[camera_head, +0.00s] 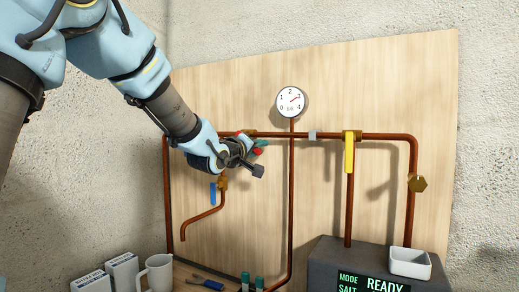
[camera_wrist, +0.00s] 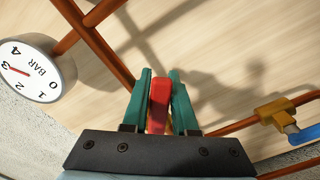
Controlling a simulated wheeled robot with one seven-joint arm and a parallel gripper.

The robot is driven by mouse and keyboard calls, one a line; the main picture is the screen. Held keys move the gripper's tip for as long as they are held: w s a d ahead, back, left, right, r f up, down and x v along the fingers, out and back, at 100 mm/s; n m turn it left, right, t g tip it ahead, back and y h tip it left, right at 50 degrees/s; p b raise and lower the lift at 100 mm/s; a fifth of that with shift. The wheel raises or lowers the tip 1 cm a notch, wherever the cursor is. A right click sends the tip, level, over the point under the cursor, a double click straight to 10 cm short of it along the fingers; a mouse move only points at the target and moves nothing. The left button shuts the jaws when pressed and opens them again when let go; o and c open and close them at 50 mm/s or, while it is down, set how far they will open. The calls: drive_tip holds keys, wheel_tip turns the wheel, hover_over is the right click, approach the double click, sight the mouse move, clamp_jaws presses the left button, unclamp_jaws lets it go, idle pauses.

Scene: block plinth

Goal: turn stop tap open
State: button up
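A tap with a red lever (camera_head: 240,133) sits on the horizontal copper pipe at the left of the board. No label shows which tap is the stop tap. My gripper (camera_head: 258,147) is at this lever and hides much of it in the head view. In the wrist view, the green fingers of my gripper (camera_wrist: 160,76) stand on both sides of the red lever (camera_wrist: 159,108), which fills the gap between them. The gripper looks shut on it. The tap's body is mostly hidden behind the lever and fingers.
A gauge (camera_head: 290,101) stands above the pipe. A yellow lever (camera_head: 349,153) hangs down to the right, and a blue lever (camera_head: 213,192) hangs below my gripper. A mug (camera_head: 157,273), boxes (camera_head: 122,270) and a grey unit (camera_head: 330,258) stand below.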

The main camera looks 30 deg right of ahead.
drive_tip(key=o, duration=0.4)
drive_tip(key=shift+c, duration=0.2)
